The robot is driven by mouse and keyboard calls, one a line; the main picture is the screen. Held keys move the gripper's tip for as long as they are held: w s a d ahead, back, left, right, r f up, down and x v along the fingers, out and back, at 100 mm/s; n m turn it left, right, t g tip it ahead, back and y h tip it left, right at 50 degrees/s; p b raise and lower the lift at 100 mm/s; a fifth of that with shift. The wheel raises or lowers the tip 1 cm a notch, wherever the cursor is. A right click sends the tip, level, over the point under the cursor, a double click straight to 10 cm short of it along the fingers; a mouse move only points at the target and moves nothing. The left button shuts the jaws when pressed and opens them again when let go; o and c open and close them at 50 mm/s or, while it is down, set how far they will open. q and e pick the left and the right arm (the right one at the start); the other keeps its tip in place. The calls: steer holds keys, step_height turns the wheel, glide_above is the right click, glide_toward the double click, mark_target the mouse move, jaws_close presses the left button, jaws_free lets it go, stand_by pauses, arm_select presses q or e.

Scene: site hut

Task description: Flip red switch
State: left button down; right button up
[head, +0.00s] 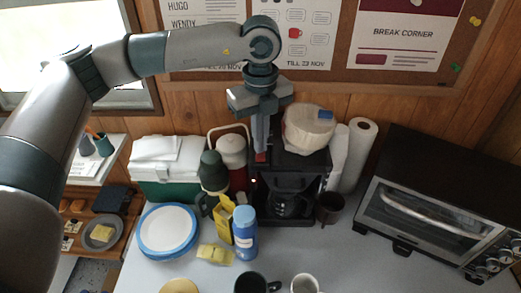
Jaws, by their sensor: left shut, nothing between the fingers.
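A black coffee maker (318,170) with a glass carafe stands on the grey counter against the wood wall. A small red patch, apparently the red switch (261,157), shows at the upper left of its front. My left gripper (261,147) points straight down with its fingers together and empty. Its tips are right at the red switch and cover part of it. I cannot tell whether they touch it or which way the switch is set. My right gripper is not in view.
A blue bottle (245,235), a yellow packet (222,219) and a dark green flask (213,172) stand left of the coffee maker. A paper roll (357,155) and a toaster oven (430,210) are to the right. Mugs (305,284) stand at the front.

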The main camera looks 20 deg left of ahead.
arm_select(q)
steer(key=shift+r+p, duration=0.6)
steer(key=shift+r, duration=2.3)
